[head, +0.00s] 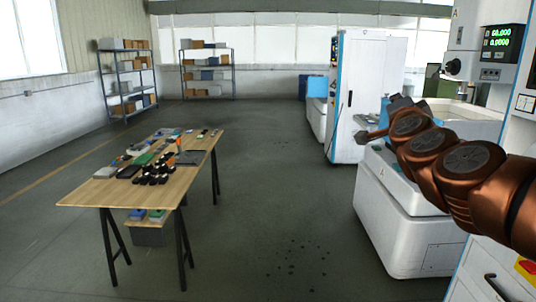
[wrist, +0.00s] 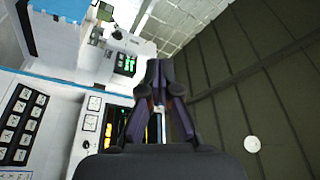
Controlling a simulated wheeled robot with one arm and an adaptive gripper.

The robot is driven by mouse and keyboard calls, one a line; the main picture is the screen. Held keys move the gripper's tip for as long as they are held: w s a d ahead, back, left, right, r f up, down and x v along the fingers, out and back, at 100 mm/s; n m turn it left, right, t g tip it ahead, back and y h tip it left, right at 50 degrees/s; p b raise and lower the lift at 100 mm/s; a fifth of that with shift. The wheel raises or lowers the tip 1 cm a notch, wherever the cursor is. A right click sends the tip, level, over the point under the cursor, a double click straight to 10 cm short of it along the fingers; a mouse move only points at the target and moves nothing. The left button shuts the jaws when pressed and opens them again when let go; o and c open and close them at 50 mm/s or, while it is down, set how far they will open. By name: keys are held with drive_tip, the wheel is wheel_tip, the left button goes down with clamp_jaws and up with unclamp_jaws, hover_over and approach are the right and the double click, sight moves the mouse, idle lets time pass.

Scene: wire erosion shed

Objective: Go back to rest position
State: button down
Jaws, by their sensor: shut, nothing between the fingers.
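My gripper (wrist: 160,68) shows in the wrist view, with its dark fingers brought together at the tips and nothing between them. In the head view my copper-coloured arm reaches in from the right edge, and the gripper end (head: 366,136) points left, in front of the white machines. The gripper is small and partly hidden by the arm there. In the wrist view the picture is tilted, with a machine's control panels behind the fingers.
A wooden table (head: 80,195) with several small parts stands at the left. A white machine (head: 400,235) stands close below my arm, and a tall white cabinet (head: 372,75) stands behind. Shelves (head: 128,82) line the back wall. The middle floor (head: 270,190) is clear.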

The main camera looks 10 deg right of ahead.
drive_tip(key=a+f+n+g+y, duration=0.1)
drive_tip(key=a+f+n+y, duration=0.4)
drive_tip(key=a, duration=0.4)
drive_tip(key=a+f+n+g+y, duration=0.1)
drive_tip(key=a+f+n+y, duration=0.4)
drive_tip(key=a, duration=0.4)
drive_tip(key=s+a+f+n+g+y, duration=0.1)
drive_tip(key=s+a+f+n+g, duration=0.1)
drive_tip(key=s+a+f, duration=0.3)
drive_tip(key=s+a+f+n+g+y, duration=0.1)
drive_tip(key=a+f+g, duration=0.2)
drive_tip(key=f, duration=0.4)
drive_tip(key=s+a+f+n+g, duration=0.3)
drive_tip(key=s+f+g, duration=0.4)
drive_tip(key=s+f, duration=0.7)
drive_tip(key=s+d+f+g+h, duration=0.1)
drive_tip(key=s+d+f+g, duration=0.1)
drive_tip(key=s, duration=0.6)
drive_tip(key=s+d+f+n+g+h, duration=0.1)
drive_tip(key=s+d+f+g+h, duration=0.1)
drive_tip(key=s, duration=0.7)
drive_tip(key=shift+d+f+g, duration=0.15)
drive_tip(key=shift+d+g, duration=0.25)
drive_tip(key=shift+g, duration=0.4)
drive_tip(key=shift+w, duration=0.15)
